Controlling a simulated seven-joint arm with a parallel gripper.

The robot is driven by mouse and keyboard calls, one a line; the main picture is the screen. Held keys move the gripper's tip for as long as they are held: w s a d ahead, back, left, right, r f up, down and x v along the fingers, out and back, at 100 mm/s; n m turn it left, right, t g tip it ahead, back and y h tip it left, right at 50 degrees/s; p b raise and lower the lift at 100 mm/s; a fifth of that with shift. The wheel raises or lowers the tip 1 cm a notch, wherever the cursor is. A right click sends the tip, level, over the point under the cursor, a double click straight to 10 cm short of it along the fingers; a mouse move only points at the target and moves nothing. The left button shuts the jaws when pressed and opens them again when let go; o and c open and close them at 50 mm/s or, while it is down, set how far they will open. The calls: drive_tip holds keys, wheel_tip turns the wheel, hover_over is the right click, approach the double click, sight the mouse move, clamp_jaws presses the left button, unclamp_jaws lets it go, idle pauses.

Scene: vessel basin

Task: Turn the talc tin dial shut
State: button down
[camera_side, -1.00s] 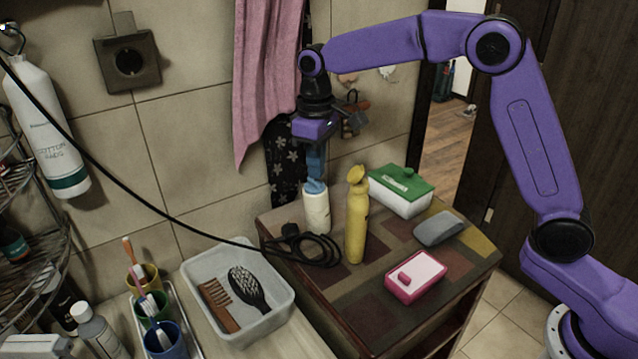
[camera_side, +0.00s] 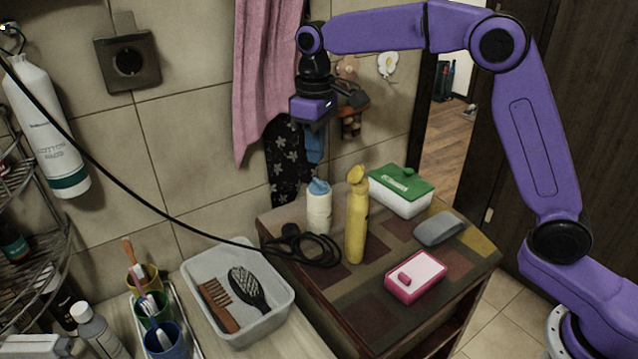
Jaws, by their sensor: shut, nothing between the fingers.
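The talc tin appears to be the cream cylinder (camera_side: 319,212) with a blue dial top (camera_side: 319,187). It stands upright on the cabinet top, left of the yellow bottle. My gripper (camera_side: 314,160) is above the tin, a little to its left in the picture, pointing down. Its blue fingers are shut and empty, with a small gap between them and the dial. The dial's exact setting is too small to read.
A yellow bottle (camera_side: 356,222) stands close right of the tin. A black cable coil (camera_side: 312,249) lies in front. A green-lidded box (camera_side: 402,190), a grey block (camera_side: 440,229) and a pink box (camera_side: 415,277) are further right. A pink towel (camera_side: 266,75) hangs behind.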

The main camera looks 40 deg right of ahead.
drive_tip(key=shift+r, duration=1.7)
drive_tip(key=s+d+r+n+t+y, duration=0.15)
drive_tip(key=s+d+n, duration=0.25)
drive_tip(key=s, duration=0.8)
drive_tip(key=s+d+f+n, duration=0.1)
drive_tip(key=s+f, duration=0.3)
drive_tip(key=s, duration=0.4)
drive_tip(key=s+d+f+g, duration=0.1)
drive_tip(key=s+d+f, duration=0.2)
drive_tip(key=s, duration=0.4)
drive_tip(key=s+d+f+n+h, duration=0.1)
drive_tip(key=s+d+f, duration=0.3)
drive_tip(key=s, duration=0.4)
drive_tip(key=shift+s+f+n, duration=0.3)
drive_tip(key=shift+f, duration=0.05)
drive_tip(key=shift+d, duration=0.1)
